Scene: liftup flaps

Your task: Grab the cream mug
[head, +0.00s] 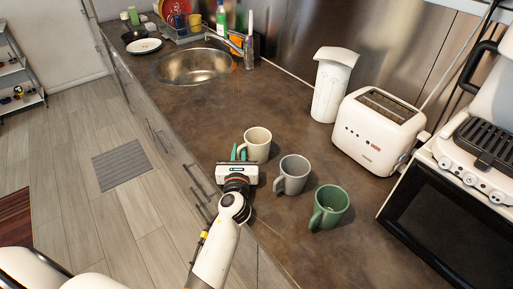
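The cream mug (259,145) stands upright on the dark counter, at the far end of a loose row of three mugs. My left gripper (239,152) is at the mug's left side, where its handle is. Its teal fingers show a small gap between them and overlap the handle area in the picture. I cannot tell whether they are open around the handle or shut on it. The fingers and gripper body partly hide the handle. My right gripper is not in view.
A grey mug (292,175) and a green mug (329,206) stand nearer on the counter. A sink (195,66) lies beyond. Counter between sink and mugs is clear.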

